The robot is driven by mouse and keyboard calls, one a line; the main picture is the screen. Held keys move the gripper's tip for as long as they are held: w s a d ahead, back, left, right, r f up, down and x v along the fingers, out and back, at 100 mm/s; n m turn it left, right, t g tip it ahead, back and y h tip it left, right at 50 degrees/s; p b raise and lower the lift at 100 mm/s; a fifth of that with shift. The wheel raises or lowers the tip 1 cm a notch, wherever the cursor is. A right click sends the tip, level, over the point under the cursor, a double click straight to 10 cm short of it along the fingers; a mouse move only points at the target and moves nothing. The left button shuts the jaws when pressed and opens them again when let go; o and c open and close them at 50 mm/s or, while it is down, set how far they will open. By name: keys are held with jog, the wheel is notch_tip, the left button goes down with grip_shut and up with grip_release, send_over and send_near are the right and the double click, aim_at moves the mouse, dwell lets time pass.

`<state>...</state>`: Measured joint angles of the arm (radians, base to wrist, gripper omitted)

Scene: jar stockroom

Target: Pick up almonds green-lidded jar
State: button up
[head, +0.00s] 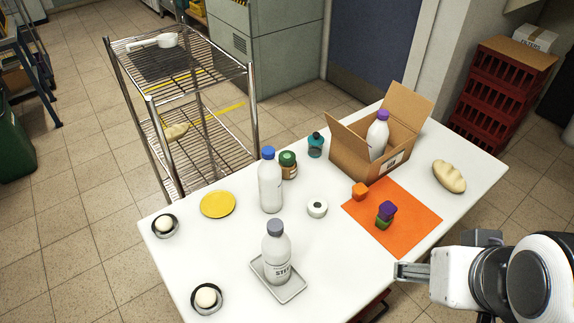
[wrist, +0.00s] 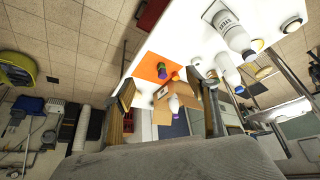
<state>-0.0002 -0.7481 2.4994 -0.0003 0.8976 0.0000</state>
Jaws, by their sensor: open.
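The green-lidded jar (head: 288,166) stands upright on the white table (head: 335,250) in the head view. Its contents look brown; its label is too small to read. A white bottle with a blue cap (head: 270,182) stands close in front of it to the left and covers part of its left side. My gripper (head: 408,271) is at the table's right front edge, well apart from the jar. In the wrist view my gripper (wrist: 168,98) is open with nothing between the fingers. I cannot make out the jar clearly in that view.
An open cardboard box (head: 362,160) holds a purple-capped bottle (head: 377,137). An orange mat (head: 405,208) bears small blocks. A grey-capped bottle (head: 276,250) stands on a tray (head: 290,292).

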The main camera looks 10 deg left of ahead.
jog(key=w+a+f+n+t, duration=0.1)
jog(key=w+a+f, duration=0.1)
jog(key=w, duration=0.8)
jog(key=w+a+f+n+t+y, duration=0.1)
jog(key=w+a+t, duration=0.1)
jog(key=w, duration=0.8)
jog(key=w+a+f+n+t, duration=0.1)
jog(key=w+a+f, duration=0.15)
jog(key=w, duration=0.85)
jog(key=w+a+f+n+t+y, duration=0.1)
jog(key=w+a+f+n+y, duration=0.15)
jog(key=w+a+f, duration=0.6)
jog(key=t+y, duration=0.1)
jog(key=y, duration=0.3)
send_near(290, 161)
jog(key=shift+w+a+n, duration=0.3)
jog(key=shift+a+n, duration=0.05)
jog(key=shift+n, duration=0.1)
jog(key=shift+x, duration=3.4)
jog(key=shift+w+d+f, duration=0.1)
jog(key=shift+x, duration=2.5)
